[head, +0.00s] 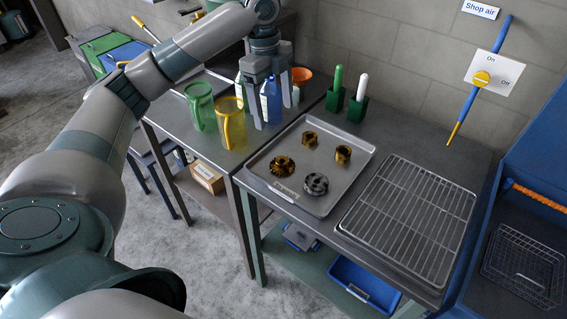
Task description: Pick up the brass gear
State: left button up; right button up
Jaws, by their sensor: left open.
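A metal tray (262,178) on the bench holds several small parts. The brass gear (282,168), wide and toothed, lies at its left. Two smaller brass-coloured parts, one at the back (310,139) and one at the right (343,153), lie behind it, and a grey gear (316,184) lies at the front. My left gripper (274,112) is open, fingers pointing down, in front of the bottles and to the upper left of the tray in the picture. It is apart from the brass gear. My right gripper is out of view.
A green jug (200,106) and a yellow jug (231,125) stand left of the gripper. A blue bottle (270,100) shows between its fingers. Green and white brushes (336,90) stand behind the tray. A wire rack (410,215) lies to the right.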

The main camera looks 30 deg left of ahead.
pick_arm(q)
jog(key=f, duration=0.1)
jog(key=p, duration=0.4)
send_over(282, 160)
jog(key=f, duration=0.6)
jog(key=a+f, duration=0.1)
jog(key=f, duration=0.3)
jog(key=shift+s+f, duration=0.1)
jog(key=shift+d+f, duration=0.1)
jog(key=shift+f, duration=0.45)
jog(key=shift+d+f+p, duration=0.2)
jog(key=shift+f+p, duration=0.4)
jog(key=shift+f, duration=0.15)
notch_tip(282, 160, down, 3)
jog(key=shift+d+p, duration=0.15)
jog(key=shift+p, duration=0.45)
jog(key=shift+f, duration=0.35)
